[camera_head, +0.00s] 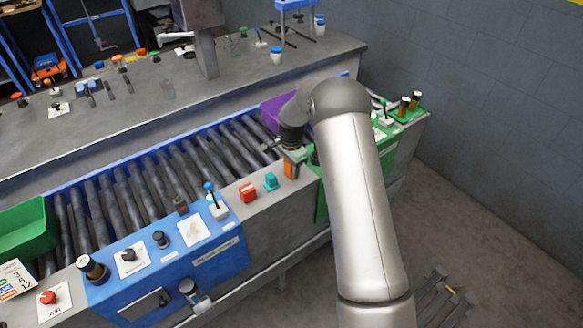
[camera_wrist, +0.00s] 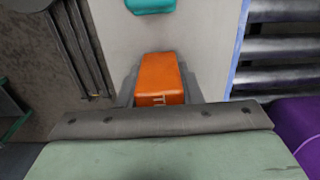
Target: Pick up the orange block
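The orange block (camera_wrist: 160,75) lies between the two grey fingers of my gripper (camera_wrist: 160,87) in the wrist view. One finger is on each side, very close to the block's sides. I cannot tell whether they press on it. In the head view the orange block (camera_head: 290,169) shows partly, on or just above the grey ledge beside the rollers. My gripper (camera_head: 293,156) is right over it there, and its fingers are mostly hidden.
A teal block (camera_head: 270,181) and a red block (camera_head: 248,193) stand left of the orange one on the ledge. Behind is the roller conveyor (camera_head: 160,170) with a purple bin (camera_head: 275,111) and a green bin (camera_head: 28,228). A blue control panel (camera_head: 185,265) is at front left.

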